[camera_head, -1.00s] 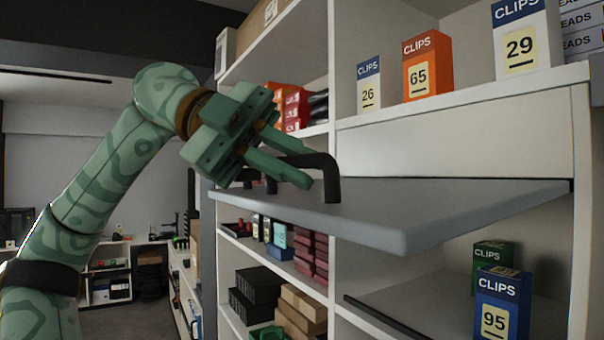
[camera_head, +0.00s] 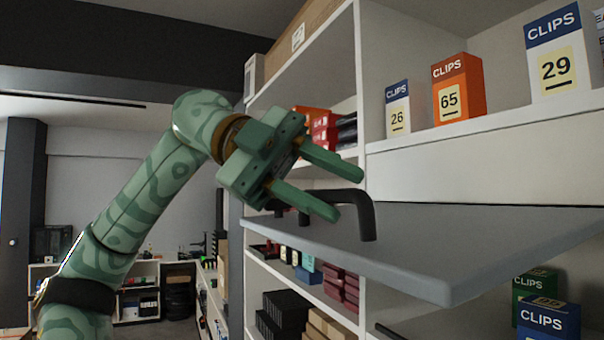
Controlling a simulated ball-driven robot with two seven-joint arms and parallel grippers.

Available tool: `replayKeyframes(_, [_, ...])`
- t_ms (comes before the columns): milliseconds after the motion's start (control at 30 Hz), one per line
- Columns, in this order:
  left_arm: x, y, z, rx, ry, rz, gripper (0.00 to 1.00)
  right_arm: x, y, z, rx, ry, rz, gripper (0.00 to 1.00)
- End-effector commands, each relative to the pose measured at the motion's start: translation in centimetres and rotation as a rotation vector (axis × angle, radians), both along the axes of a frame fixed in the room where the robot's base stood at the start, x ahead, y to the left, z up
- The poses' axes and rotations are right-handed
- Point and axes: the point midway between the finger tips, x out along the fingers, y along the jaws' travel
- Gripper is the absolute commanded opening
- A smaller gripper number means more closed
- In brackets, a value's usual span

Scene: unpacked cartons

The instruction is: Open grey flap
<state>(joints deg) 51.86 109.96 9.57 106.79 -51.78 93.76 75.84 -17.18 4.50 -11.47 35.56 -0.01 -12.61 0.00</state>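The grey flap (camera_head: 440,240) stands out from the shelf unit, raised to about level, with the compartment below it exposed. A black bar handle (camera_head: 367,215) rises from its upper face near the left end. My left gripper (camera_head: 348,193) is in front of the handle, its two green fingers spread apart with nothing seen between them. The lower finger overlaps part of the handle in the picture; I cannot tell whether they touch. My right gripper is not in view.
Clips boxes marked 26 (camera_head: 399,108), 65 (camera_head: 459,90) and 29 (camera_head: 563,52) stand on the shelf above the flap. A green box (camera_head: 537,284) and a blue box (camera_head: 548,318) stand below it.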

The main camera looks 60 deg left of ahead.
Motion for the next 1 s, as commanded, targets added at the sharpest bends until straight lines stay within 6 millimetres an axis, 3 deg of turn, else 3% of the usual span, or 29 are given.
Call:
replayKeyframes(267, [-2.9, 4.0, 2.3, -0.003, -0.001, 0.005, 0.34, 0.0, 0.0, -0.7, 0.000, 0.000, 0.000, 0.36])
replayKeyframes(600, [-7.3, 10.1, 6.1, -0.003, 0.001, 0.004, 0.34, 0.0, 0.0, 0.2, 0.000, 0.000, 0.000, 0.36])
replayKeyframes(767, [-8.3, 11.4, 6.8, 0.000, -0.001, 0.001, 0.34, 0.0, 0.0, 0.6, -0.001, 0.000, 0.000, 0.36])
replayKeyframes(1000, [-8.5, 11.7, 6.8, 0.001, -0.001, 0.000, 0.34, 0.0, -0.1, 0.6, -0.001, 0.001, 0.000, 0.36])
